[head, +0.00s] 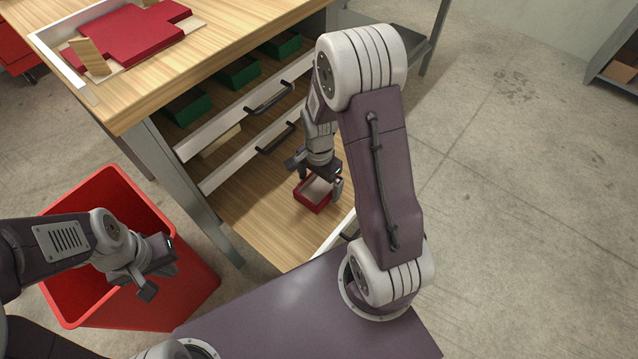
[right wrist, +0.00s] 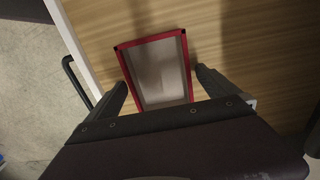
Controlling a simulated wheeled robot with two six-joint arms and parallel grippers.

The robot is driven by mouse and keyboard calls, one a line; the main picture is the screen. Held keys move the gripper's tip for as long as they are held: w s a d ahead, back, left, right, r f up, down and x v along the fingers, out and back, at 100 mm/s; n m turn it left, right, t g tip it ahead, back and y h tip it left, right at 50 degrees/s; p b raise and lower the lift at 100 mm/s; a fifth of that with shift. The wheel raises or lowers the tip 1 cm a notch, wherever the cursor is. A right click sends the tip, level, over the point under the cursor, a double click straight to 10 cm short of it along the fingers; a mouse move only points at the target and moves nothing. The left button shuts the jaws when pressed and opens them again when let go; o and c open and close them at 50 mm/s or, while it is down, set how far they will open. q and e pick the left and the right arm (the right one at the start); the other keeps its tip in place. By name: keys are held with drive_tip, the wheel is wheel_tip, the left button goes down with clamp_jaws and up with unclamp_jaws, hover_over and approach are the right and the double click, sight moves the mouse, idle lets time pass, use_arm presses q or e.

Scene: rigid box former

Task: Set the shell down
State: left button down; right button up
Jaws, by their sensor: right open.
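The shell (head: 313,193) is a small open red box with a pale inside. It lies on the wooden floor of the lowest open drawer (head: 262,222). In the right wrist view the shell (right wrist: 158,72) sits open side up between the two fingers of my right gripper (right wrist: 161,78). The fingers are spread, one beside each side, with a slight gap at the right. My right gripper (head: 320,182) hides part of the shell in the head view. My left gripper (head: 158,281) is above the red bin, with no object visible in it; its finger gap is unclear.
The red bin (head: 197,292) stands at the left. The wooden bench (head: 225,28) carries a tray with a flat red blank (head: 130,35). Upper drawers with dark handles (head: 270,97) hold green bins (head: 238,72). The drawer floor around the shell is mostly clear.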

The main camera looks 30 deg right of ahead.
sight(319, 191)
wheel_tip(319, 191, up, 11)
drive_tip(key=p, duration=0.5)
drive_tip(key=s+a+r+n, duration=0.1)
drive_tip(key=s+a+n, duration=0.1)
drive_tip(key=s+n, duration=0.2)
drive_tip(key=s+a+r+n+t, duration=0.1)
drive_tip(key=s+a+r+n, duration=0.1)
drive_tip(key=n, duration=0.7)
drive_tip(key=shift+s+a, duration=0.6)
drive_tip(key=shift+s, duration=0.55)
